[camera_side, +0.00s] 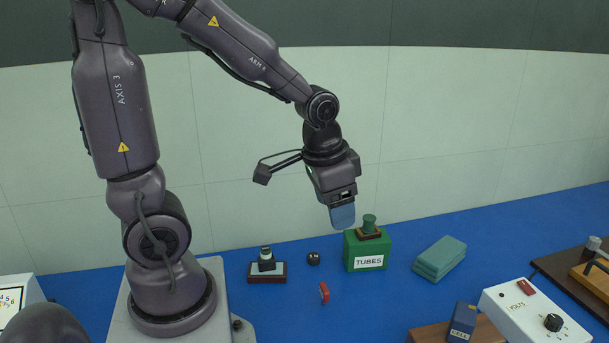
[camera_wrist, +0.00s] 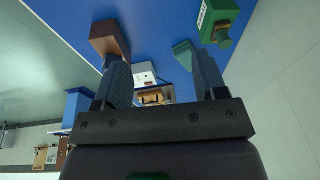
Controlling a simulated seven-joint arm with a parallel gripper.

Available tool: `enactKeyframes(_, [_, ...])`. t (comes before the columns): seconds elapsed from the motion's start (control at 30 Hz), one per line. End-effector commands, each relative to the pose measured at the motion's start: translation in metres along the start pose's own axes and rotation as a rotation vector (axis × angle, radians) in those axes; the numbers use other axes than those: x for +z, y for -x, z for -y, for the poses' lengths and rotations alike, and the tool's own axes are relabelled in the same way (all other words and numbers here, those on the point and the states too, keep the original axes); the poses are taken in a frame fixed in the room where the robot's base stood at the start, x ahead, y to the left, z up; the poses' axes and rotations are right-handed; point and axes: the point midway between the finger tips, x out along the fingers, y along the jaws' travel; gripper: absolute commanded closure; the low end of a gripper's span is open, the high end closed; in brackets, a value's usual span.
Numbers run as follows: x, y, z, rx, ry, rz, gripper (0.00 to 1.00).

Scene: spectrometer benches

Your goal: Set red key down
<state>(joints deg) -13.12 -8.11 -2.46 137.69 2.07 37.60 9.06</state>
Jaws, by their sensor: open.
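A small red piece (camera_side: 324,293), which I take for the red key, stands on the blue bench top (camera_side: 380,300) in the side view. It is in front of the green TUBES box. My gripper (camera_side: 342,216) hangs in the air above and slightly right of it, clearly apart from it. In the wrist view my gripper (camera_wrist: 164,75) has its two fingers spread, with nothing held between them. I cannot make out the red piece in the wrist view.
The green TUBES box (camera_side: 367,258) stands below my gripper. A dark-based stand (camera_side: 267,272), a black knob (camera_side: 313,258) and teal pads (camera_side: 440,258) sit nearby. A white VOLTS meter box (camera_side: 522,310) and a blue block (camera_side: 462,322) are at front right.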

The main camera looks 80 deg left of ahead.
Motion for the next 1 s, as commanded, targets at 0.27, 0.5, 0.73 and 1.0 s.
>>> enactKeyframes(0.27, [0.029, 0.089, -0.037, 0.034, 0.009, -0.21, 0.35])
enactKeyframes(0.5, [0.047, 0.112, -0.047, 0.067, 0.015, -0.274, 0.35])
enactKeyframes(0.73, [0.048, 0.113, -0.047, 0.069, 0.016, -0.276, 0.35])
enactKeyframes(1.0, [0.047, 0.113, -0.047, 0.068, 0.016, -0.276, 0.35])
